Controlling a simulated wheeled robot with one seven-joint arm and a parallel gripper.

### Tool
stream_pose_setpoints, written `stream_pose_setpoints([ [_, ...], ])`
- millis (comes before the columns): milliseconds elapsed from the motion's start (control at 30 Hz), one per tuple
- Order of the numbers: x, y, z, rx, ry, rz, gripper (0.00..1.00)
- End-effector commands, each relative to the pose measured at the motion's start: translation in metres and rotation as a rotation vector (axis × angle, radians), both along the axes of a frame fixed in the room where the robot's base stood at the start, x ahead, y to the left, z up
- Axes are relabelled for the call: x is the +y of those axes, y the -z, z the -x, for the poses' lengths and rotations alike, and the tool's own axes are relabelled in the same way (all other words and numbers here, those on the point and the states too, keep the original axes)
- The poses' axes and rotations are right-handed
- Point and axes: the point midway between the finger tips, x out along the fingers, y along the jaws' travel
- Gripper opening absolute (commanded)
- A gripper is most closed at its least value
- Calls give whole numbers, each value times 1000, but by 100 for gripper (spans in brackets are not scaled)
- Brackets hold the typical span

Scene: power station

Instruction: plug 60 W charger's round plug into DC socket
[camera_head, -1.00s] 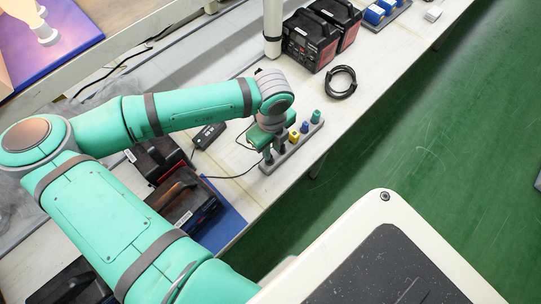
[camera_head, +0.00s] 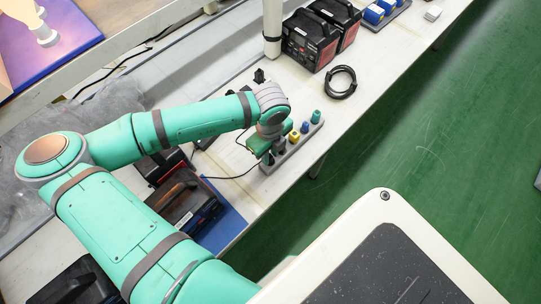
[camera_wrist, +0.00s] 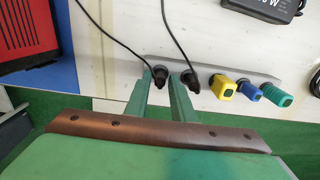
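The 60 W charger (camera_wrist: 268,6) is a black box at the top right edge of the wrist view, only partly in frame. A grey holder strip (camera_wrist: 208,68) carries two black cabled plugs, the left one (camera_wrist: 160,76) and the right one (camera_wrist: 190,84). I cannot tell which cable belongs to the charger. My gripper (camera_wrist: 160,82) is open, its fingers on either side of the left black plug; the right plug is just outside the right finger. In the head view my gripper (camera_head: 268,153) is low over the holder's near end. I cannot make out the DC socket.
Yellow (camera_wrist: 223,88), blue (camera_wrist: 249,90) and teal (camera_wrist: 277,95) plugs stand in the same holder. Black-red power stations (camera_head: 310,42) stand at the back, with others (camera_head: 188,205) on a blue mat nearer. A coiled black cable (camera_head: 341,83) lies on the white bench.

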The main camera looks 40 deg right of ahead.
Motion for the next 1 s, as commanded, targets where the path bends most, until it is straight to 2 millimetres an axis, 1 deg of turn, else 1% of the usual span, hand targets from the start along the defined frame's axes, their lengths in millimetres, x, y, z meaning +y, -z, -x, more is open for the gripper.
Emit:
stream_pose_setpoints([
  [200,0,0,0,0,-1,0,22],
  [300,0,0,0,0,0,0,0],
  [567,0,0,0,0,0,0,0],
  [1000,0,-18,0,0,-1,1,0],
])
